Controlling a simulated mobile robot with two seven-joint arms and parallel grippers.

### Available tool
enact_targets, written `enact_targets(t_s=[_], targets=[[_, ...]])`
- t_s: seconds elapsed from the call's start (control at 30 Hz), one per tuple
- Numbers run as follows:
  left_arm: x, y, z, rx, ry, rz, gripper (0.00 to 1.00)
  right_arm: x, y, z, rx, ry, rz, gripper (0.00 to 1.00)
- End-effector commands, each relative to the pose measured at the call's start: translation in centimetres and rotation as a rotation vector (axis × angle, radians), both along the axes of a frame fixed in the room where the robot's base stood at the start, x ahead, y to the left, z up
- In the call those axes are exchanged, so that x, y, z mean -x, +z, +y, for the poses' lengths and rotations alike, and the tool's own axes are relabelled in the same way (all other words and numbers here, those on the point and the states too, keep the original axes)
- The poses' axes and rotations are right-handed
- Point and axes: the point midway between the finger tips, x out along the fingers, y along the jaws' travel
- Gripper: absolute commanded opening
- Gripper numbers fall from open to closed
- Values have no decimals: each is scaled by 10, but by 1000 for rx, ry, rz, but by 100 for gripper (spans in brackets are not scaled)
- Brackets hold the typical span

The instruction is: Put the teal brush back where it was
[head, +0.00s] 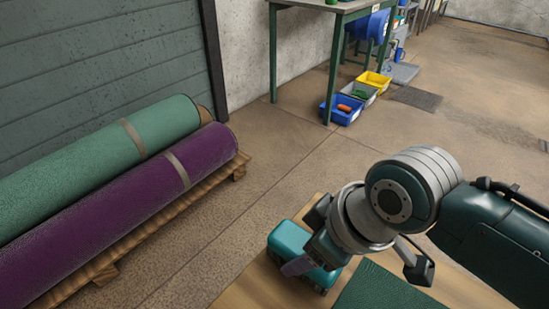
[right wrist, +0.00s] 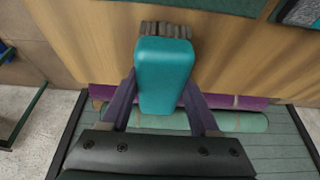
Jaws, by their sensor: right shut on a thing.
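The teal brush (head: 288,238) shows in the head view at the lower middle, over the wooden table top (head: 250,290). My right gripper (head: 303,258) is shut on it. In the right wrist view the brush's teal block (right wrist: 165,72) sits between the two purple fingers of the right gripper (right wrist: 162,95), with grey bristles at its far end. I cannot tell whether the brush touches the table. My left gripper is not in view.
A green rug piece (head: 380,290) lies on the table at right. A green rug roll (head: 100,150) and a purple one (head: 120,215) lie on a wooden pallet at left. Blue (head: 328,113), grey and yellow bins stand on the floor by a green-framed bench (head: 305,4). The floor between is clear.

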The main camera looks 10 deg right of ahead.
Motion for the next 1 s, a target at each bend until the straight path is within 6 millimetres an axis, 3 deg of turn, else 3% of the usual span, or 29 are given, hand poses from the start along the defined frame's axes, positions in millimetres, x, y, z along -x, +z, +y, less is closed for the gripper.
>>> enact_targets(t_s=[0.17, 0.2, 0.43, 0.77, 1.0], targets=[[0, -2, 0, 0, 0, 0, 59, 0, -3, 0, 0, 0, 0, 0], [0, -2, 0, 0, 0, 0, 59, 0, -3, 0, 0, 0, 0, 64], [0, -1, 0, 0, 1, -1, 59, 0, -3, 0, 0, 0, 0, 90], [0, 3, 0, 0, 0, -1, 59, 0, 3, 0, 0, 0, 0, 92], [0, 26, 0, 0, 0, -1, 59, 13, 45, -11, 0, 1, -2, 92]])
